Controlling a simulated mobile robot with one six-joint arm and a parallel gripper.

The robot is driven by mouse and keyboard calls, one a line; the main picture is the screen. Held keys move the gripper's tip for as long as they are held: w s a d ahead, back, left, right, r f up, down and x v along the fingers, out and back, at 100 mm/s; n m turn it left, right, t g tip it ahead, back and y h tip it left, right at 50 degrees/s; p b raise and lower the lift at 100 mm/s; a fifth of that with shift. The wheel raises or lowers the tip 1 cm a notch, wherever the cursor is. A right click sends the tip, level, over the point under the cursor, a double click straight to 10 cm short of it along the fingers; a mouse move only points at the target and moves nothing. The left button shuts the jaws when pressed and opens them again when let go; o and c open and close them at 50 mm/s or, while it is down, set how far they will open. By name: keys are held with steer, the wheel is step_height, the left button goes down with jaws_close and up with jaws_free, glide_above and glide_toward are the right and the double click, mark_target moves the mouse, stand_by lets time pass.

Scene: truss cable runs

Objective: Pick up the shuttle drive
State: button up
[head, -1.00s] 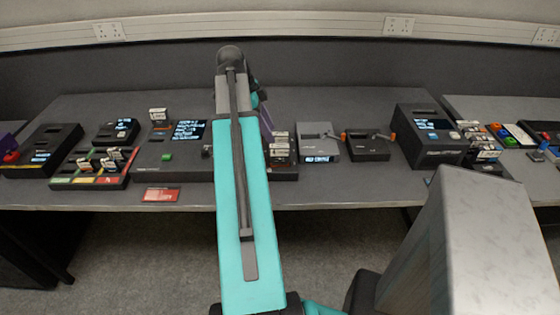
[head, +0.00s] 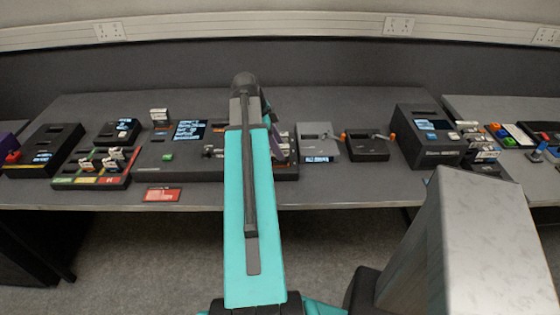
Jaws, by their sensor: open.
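I cannot tell which object is the shuttle drive. Small cartridges with white labels stand in several places: one upright behind the long dark console (head: 158,115), several in a colour-striped tray (head: 113,154) at the left, and some at the right (head: 484,155). A group at the console's right end is now mostly covered by my arm's end. My teal arm reaches over the middle of the table.
The long dark console (head: 230,174) has a lit screen. Right of it stand a grey box (head: 318,140) and a black box with orange knobs (head: 368,148). A larger dark unit (head: 425,140) stands further right. A red card (head: 161,195) lies at the table's front edge.

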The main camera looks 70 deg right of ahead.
steer(key=shift+p+x, duration=0.7)
steer(key=shift+x, duration=1.9)
steer(key=shift+s+d, duration=0.1)
steer(key=shift+c, duration=0.5)
jaws_close()
